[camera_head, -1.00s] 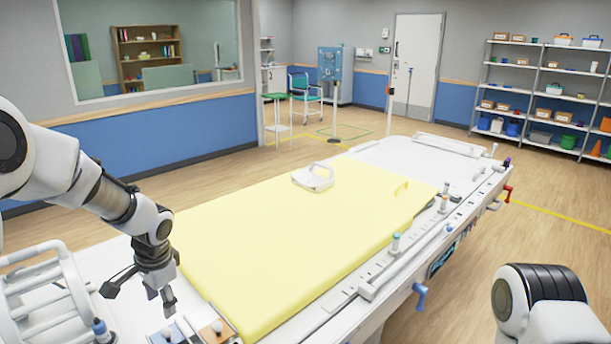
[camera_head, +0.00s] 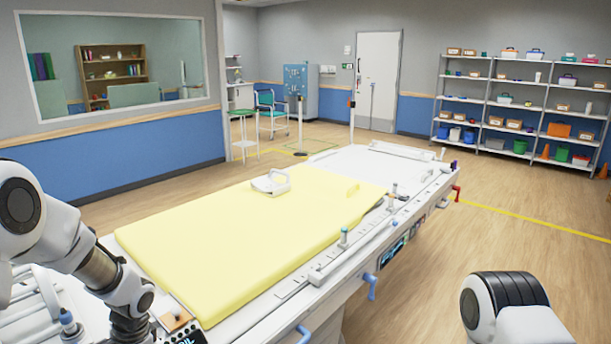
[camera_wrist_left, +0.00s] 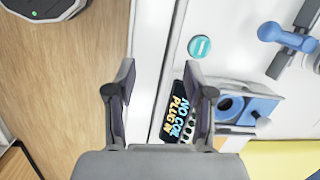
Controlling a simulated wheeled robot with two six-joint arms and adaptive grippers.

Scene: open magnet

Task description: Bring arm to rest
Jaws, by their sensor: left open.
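My left arm (camera_head: 60,240) comes in from the left in the head view, and its gripper is cut off at the bottom edge. In the left wrist view my left gripper (camera_wrist_left: 160,88) is open with nothing between its two fingers. It hangs over the white edge of the patient table, beside a small black display (camera_wrist_left: 178,118) reading "NO COIL PLUG IN". A blue socket (camera_wrist_left: 236,107) is right of the fingers. Part of my right arm (camera_head: 512,308) shows at the lower right, and its gripper is out of view.
The long white table (camera_head: 405,163) carries a yellow pad (camera_head: 240,235) with a white handled piece (camera_head: 270,182) on it. Blue levers (camera_head: 370,285) stick out from its right side. A round teal button (camera_wrist_left: 199,46) lies above the display. Open floor (camera_head: 480,235) is to the right.

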